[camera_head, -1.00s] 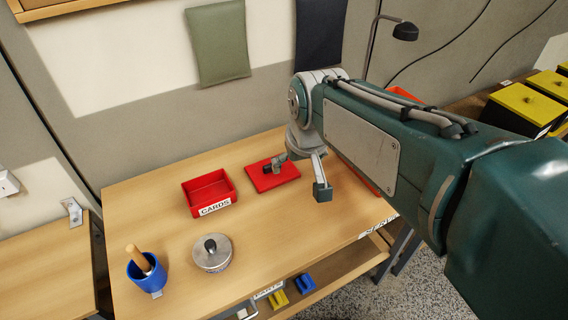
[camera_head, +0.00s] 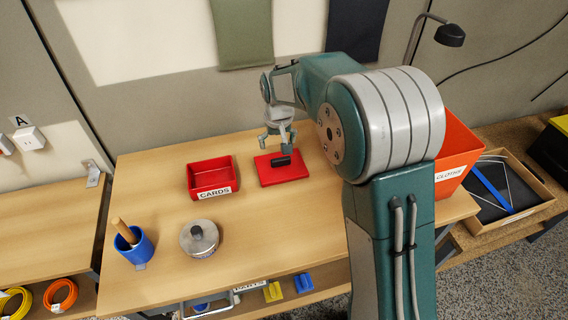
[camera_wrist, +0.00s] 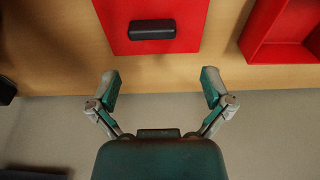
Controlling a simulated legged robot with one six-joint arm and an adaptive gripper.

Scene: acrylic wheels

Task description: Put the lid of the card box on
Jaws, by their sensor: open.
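The card box (camera_head: 211,188) is a red open box with a CARDS label, standing on the wooden bench. Its red lid (camera_head: 270,178) lies flat to the right of the box, with a black handle (camera_head: 281,160) on top. My gripper (camera_head: 276,136) is open and empty, above the bench at the far side of the lid. In the wrist view, the lid (camera_wrist: 128,42) and its handle (camera_wrist: 152,29) lie beyond my gripper's spread fingers (camera_wrist: 160,88). A corner of the box (camera_wrist: 262,40) shows at upper right there.
A metal pot with a black knob (camera_head: 199,238) and a blue cup with a wooden-handled tool (camera_head: 134,246) stand at the front left. An orange-red bin labelled CLOTHS (camera_head: 459,152) stands at right. The wall rises behind the bench.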

